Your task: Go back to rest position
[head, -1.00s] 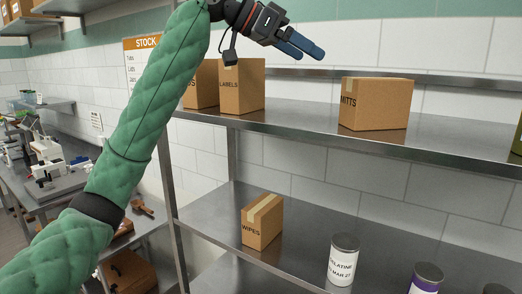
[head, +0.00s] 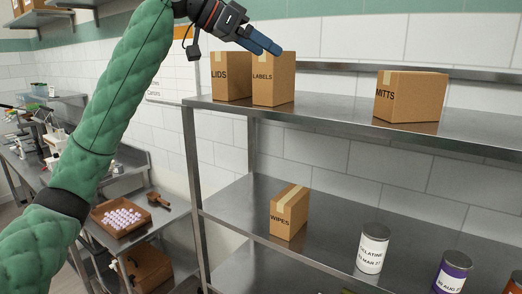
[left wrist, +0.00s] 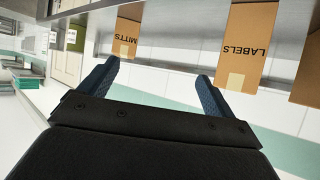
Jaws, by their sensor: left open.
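My left gripper (head: 262,42) is raised at the top of the head view, its blue fingers just above and in front of the LABELS box (head: 273,80). In the left wrist view its two fingers (left wrist: 157,82) are spread apart with nothing between them. That view appears upside down, with the LABELS box (left wrist: 248,40) and the MITTS box (left wrist: 128,38) beyond the fingers. My green-sleeved left arm reaches up across the left of the head view. My right gripper does not show.
The steel shelf's upper level holds the LIDS box (head: 231,78) and the MITTS box (head: 410,97). Its lower level holds the WIPES box (head: 289,213), a gelatine can (head: 372,250) and a purple can (head: 452,272). A wooden tray (head: 108,230) of pale pieces stands at left.

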